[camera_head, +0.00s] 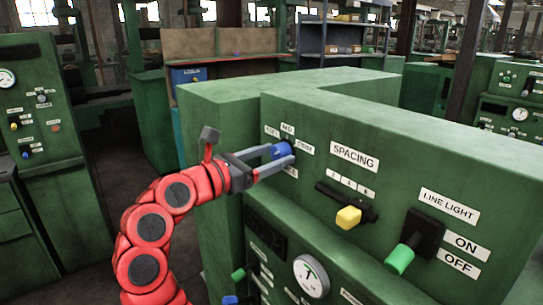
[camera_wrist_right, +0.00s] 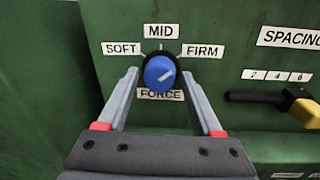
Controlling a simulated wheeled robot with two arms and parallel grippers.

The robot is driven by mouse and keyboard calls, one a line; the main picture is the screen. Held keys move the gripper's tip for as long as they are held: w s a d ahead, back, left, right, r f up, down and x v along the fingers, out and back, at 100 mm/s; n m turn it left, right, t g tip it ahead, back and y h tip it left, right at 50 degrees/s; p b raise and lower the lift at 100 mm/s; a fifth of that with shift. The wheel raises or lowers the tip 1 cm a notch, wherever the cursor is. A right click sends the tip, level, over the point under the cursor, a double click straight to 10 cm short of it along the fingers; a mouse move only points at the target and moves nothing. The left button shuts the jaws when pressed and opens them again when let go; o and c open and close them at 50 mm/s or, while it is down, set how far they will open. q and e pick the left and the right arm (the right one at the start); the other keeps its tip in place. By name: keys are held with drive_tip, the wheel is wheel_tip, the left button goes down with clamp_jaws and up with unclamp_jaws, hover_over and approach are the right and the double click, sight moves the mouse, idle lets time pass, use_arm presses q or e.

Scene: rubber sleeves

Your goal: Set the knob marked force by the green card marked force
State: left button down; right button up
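The blue force knob (camera_head: 281,150) is on the upper left of the green machine's front. In the right wrist view the knob (camera_wrist_right: 159,73) has SOFT at its left, MID above, FIRM at its right, and the FORCE label (camera_wrist_right: 160,95) partly hidden below. No green card is visible. My left gripper is out of view.
Right of the knob are the SPACING slider with a yellow handle (camera_head: 348,217) and the LINE LIGHT switch with a green lever (camera_head: 400,258). A round gauge (camera_head: 311,276) is below. Another green machine (camera_head: 45,110) stands at the left, with dark floor between.

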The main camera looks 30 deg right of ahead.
clamp_jaws()
drive_tip(key=n+p, duration=0.2)
drive_tip(key=shift+r+n, duration=0.2)
drive_tip(key=shift+n, duration=0.2)
drive_tip(key=shift+n+p, duration=0.95)
drive_tip(key=shift+n, duration=0.25)
drive_tip(key=n+p, duration=0.2)
drive_tip(key=shift+n+y, duration=0.3)
drive_tip(key=shift+n, duration=0.1)
drive_tip(key=shift+n+g+p, duration=0.4)
drive_tip(key=shift+n+p, duration=0.3)
drive_tip(key=shift+p, duration=0.1)
drive_tip(key=shift+f, duration=0.1)
